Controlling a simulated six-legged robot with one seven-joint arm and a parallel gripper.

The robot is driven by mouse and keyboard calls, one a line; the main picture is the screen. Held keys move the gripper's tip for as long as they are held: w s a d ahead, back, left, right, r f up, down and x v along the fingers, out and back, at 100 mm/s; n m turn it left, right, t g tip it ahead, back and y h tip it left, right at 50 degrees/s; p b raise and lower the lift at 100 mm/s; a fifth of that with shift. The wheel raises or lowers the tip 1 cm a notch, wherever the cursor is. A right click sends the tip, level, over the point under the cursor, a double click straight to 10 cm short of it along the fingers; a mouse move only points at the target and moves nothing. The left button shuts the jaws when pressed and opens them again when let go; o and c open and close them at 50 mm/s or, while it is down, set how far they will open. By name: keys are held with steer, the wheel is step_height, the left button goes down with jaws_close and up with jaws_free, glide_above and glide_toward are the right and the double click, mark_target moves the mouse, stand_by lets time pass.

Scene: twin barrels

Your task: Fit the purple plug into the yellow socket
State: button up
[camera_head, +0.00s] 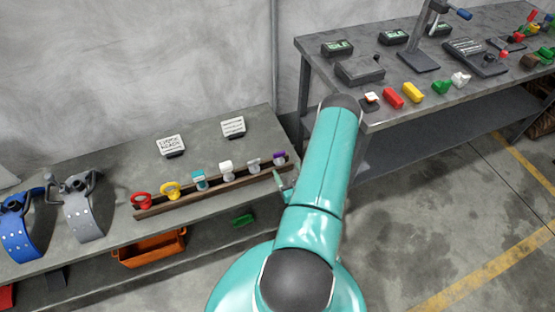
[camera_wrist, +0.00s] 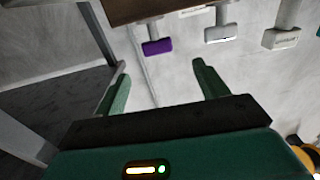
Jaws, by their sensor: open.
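The purple plug (camera_head: 279,158) stands at the right end of a row in a brown rack on the left bench. The wrist view shows its purple end (camera_wrist: 158,47) beyond my fingertips, roughly between them, tilted in the picture. My gripper (camera_wrist: 160,78) is open and empty, apart from the plug. In the head view my gripper is mostly hidden by my arm, with a finger showing just below the plug. A yellow ring-shaped piece (camera_head: 170,190) is in the same rack, and a yellow block (camera_head: 413,92) lies on the right bench. I cannot tell which is the yellow socket.
The rack (camera_head: 215,194) also holds red, teal, white and grey pieces. White-grey pieces (camera_wrist: 221,34) hang beside the plug in the wrist view. Blue and grey clamps (camera_head: 80,207) stand at left. The right bench (camera_head: 385,118) carries several coloured blocks. Floor between benches is clear.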

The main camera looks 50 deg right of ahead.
mark_target(280, 155)
steer(key=x, duration=1)
steer(key=shift+s+d+f, duration=0.15)
steer(key=shift+f, duration=0.1)
steer(key=shift+c, duration=0.4)
steer(key=c, duration=1)
